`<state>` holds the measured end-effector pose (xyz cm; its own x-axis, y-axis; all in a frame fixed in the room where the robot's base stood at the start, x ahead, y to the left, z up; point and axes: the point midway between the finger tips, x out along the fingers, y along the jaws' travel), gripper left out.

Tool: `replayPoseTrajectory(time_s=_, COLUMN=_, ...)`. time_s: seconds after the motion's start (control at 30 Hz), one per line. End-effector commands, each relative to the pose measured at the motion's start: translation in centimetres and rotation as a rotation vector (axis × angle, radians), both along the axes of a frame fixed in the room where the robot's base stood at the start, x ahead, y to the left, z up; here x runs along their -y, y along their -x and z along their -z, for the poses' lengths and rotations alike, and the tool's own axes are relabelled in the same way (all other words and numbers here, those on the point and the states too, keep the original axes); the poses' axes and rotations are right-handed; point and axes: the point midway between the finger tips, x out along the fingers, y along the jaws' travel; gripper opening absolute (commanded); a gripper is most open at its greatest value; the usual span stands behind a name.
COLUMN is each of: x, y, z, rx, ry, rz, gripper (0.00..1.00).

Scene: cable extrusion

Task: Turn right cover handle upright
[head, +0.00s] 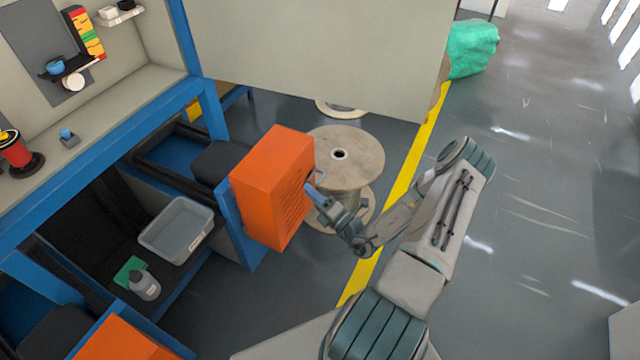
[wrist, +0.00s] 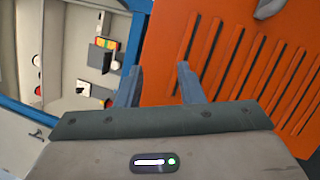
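An orange cover (head: 272,190) with slotted vents stands at the end of the blue-framed machine, in the middle of the head view. It fills the right of the wrist view (wrist: 215,40). A grey piece (wrist: 268,8), possibly its handle, shows cut off at the top edge of the wrist view; its angle cannot be told. My gripper (head: 312,187) is beside the cover's right-hand face. In the wrist view its two fingers (wrist: 161,75) are apart with nothing between them. In the head view my gripper partly hides the handle area.
A wooden cable spool (head: 350,150) stands right behind the cover. A second orange cover (head: 122,342) is at bottom left. A grey bin (head: 178,228) and a bottle (head: 145,286) sit on the lower shelf. Open floor (head: 540,200) lies to the right.

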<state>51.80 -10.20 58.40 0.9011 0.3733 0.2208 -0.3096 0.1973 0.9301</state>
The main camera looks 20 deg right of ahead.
Motion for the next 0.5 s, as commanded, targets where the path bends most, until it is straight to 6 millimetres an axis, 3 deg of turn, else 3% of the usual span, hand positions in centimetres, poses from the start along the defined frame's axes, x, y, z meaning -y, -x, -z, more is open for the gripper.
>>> replayPoseTrajectory(time_s=0.03, x=1.2, y=0.2, z=2.5, rx=-0.03, ry=-0.082, rz=0.078, gripper=0.34)
replayPoseTrajectory(time_s=0.2, x=4.4, y=0.9, z=7.7, rx=-0.105, ry=-0.296, rz=0.295, gripper=0.34)
replayPoseTrajectory(time_s=0.33, x=5.7, y=1.5, z=10.2, rx=-0.135, ry=-0.392, rz=0.393, gripper=0.34)
replayPoseTrajectory(time_s=0.5, x=6.3, y=1.5, z=11.2, rx=-0.147, ry=-0.436, rz=0.438, gripper=0.34)
